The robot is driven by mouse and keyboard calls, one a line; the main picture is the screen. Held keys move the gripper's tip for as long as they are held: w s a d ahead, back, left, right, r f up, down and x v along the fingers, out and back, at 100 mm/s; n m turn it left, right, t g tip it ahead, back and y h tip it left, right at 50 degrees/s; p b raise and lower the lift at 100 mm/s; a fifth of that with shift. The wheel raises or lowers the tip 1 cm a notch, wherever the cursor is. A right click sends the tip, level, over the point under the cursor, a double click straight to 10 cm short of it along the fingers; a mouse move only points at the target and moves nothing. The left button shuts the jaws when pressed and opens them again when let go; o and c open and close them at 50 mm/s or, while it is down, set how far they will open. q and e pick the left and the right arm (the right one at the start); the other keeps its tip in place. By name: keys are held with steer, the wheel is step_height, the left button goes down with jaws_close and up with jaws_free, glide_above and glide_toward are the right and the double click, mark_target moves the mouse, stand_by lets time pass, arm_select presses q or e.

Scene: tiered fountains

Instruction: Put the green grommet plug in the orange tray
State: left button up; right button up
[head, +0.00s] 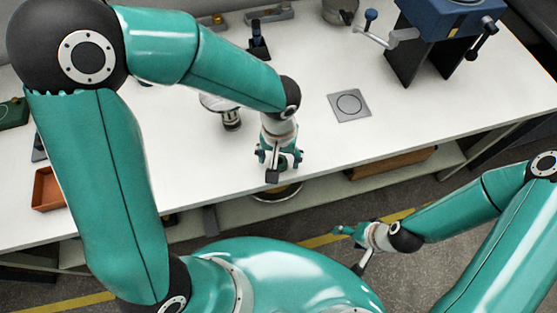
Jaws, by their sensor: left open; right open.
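An orange tray (46,190) sits near the front left of the white table, partly hidden behind my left arm. I cannot make out the green grommet plug; it may be hidden by my arm or gripper. My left gripper (279,165) is open and points down near the table's front edge, to the right of the tray. Whether anything lies between its fingers cannot be seen. My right gripper (350,248) is open and apart from the table, out in front of it and above the floor.
A grey square plate with a ring (350,105) lies on the white table (400,125). A blue machine with handles (440,22) stands at the back right. A round metal-topped stand (231,119) is left of my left gripper. A dark green object (12,113) is at the far left.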

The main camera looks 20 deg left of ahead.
arm_select(q)
steer(key=shift+f, duration=0.95)
steer(key=shift+c, duration=0.3)
steer(key=c, duration=0.9)
steer(key=shift+c, duration=0.2)
steer(key=shift+r, duration=0.1)
